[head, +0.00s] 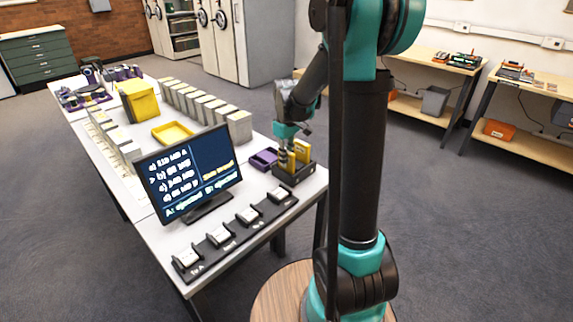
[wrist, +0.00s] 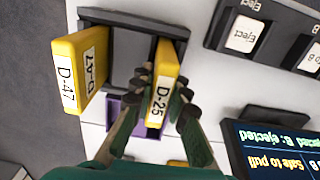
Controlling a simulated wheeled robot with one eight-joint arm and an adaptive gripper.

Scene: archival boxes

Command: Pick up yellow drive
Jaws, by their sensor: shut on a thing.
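My gripper (wrist: 163,92) is shut on the yellow drive labelled D-25 (wrist: 162,78), with a finger on each side of it. The drive's far end is at the dark dock (wrist: 130,22); I cannot tell whether it is still seated in its slot. A second yellow drive, labelled D-47 (wrist: 80,68), stands in the dock to the left, apart from my fingers. In the head view my gripper (head: 287,157) is over the dock (head: 295,177) near the table's right end, and a yellow drive (head: 302,150) shows beside it.
A purple tray (head: 263,158) sits close beside the dock. The monitor (head: 190,172) shows both bays as ejected and "Safe to pull". A yellow tray (head: 172,132) and grey boxes (head: 205,105) stand farther back.

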